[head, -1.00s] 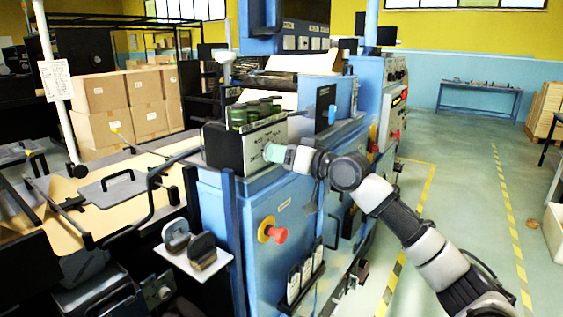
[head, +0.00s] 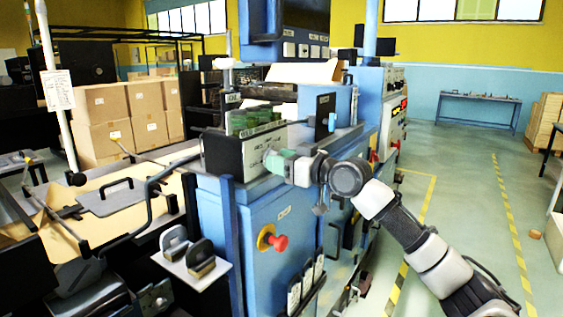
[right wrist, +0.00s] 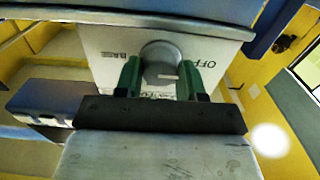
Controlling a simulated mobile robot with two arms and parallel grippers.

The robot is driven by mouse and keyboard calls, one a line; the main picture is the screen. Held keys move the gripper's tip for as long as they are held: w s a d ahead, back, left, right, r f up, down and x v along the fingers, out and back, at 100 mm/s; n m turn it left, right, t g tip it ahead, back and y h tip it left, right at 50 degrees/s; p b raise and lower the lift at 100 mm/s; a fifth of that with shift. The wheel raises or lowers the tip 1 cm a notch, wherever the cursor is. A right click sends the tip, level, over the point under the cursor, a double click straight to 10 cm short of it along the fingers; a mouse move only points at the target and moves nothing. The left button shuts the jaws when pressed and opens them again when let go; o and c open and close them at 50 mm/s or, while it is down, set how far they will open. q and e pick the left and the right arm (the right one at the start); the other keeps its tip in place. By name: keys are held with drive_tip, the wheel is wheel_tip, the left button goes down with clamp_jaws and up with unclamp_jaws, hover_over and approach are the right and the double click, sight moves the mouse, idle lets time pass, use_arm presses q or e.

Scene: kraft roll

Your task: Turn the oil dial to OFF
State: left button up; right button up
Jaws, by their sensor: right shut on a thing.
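The oil dial (right wrist: 160,60) is a round grey knob on a pale panel (right wrist: 108,62) in the right wrist view. A short light mark shows low on its face, right of centre. The word OFF is printed on the panel at the dial's upper right. My right gripper (right wrist: 160,78) has its green fingers on both sides of the dial and is shut on it. In the head view my right gripper (head: 272,162) is at the front of the dark control box (head: 228,158), and hides the dial. My left gripper is not in view.
Several green-topped items (head: 255,118) stand on the box. Below it, the blue cabinet (head: 255,215) carries a red knob (head: 280,243). A small shelf with dark-handled blocks (head: 203,262) juts out at the left.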

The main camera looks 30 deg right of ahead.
drive_tip(key=shift+f, duration=0.15)
drive_tip(key=o, duration=0.9)
drive_tip(key=shift+o, duration=0.2)
drive_tip(key=b+v, duration=0.6)
drive_tip(key=v, duration=0.4)
drive_tip(key=shift+s+d, duration=0.15)
drive_tip(key=shift+s, duration=0.2)
